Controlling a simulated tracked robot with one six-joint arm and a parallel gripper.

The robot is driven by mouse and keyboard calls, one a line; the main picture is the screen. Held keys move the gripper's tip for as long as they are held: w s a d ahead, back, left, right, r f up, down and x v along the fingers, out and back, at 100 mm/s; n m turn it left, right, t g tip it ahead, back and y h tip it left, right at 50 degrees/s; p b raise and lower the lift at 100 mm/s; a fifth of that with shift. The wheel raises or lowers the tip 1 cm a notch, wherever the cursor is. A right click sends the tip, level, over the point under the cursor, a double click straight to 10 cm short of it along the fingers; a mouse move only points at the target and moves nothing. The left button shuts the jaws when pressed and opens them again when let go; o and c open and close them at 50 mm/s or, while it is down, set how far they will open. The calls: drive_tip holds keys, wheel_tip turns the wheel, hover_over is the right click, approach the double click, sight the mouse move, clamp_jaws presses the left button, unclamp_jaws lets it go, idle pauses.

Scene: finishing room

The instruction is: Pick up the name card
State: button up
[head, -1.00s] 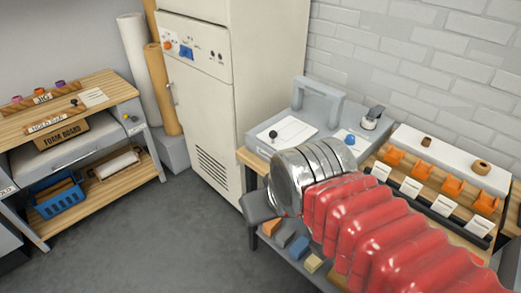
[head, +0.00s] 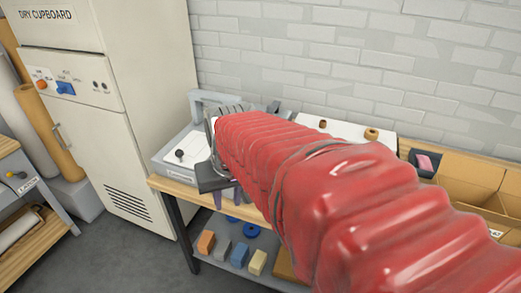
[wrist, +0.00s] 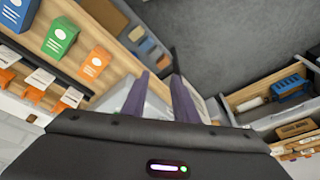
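Several white cards (wrist: 41,78) stand by orange holders (wrist: 35,94) along a dark strip at the left of the wrist view. Their print is too small to read, so I cannot tell which one is a name card. In the head view my red-sleeved arm hides that row. My gripper (wrist: 160,82) shows two purple fingers standing apart with nothing held between them. In the head view its dark body is at the bench's left end, in front of the grey machine (head: 168,168). The cards are off to the gripper's left in the wrist view.
Blue, green and orange boxes (wrist: 61,37) stand on the bench beside the cards. Coloured blocks (head: 222,250) lie on the lower shelf. A tall cupboard (head: 150,120) stands left of the bench. Cardboard bins (head: 465,182) are at the right. Grey floor is open in front.

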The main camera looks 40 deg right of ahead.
drive_tip(key=w+d+f+m+y, duration=0.1)
drive_tip(key=d+f+m, duration=0.2)
drive_tip(key=d+m, duration=1.1)
drive_tip(key=w+d+f+m+y, duration=0.1)
drive_tip(key=d+f+m, duration=0.3)
drive_tip(key=d, duration=1.7)
drive_tip(key=w+d+r+m+t, duration=0.1)
drive_tip(key=w+d+r+m, duration=0.2)
drive_tip(key=r+m, duration=0.2)
drive_tip(key=shift+m+y, duration=0.4)
drive_tip(key=shift+m, duration=1.3)
drive_tip(key=shift+w, duration=0.1)
drive_tip(key=x, duration=0.8)
drive_tip(key=shift+f, duration=0.35)
drive_tip(key=shift+w, duration=0.15)
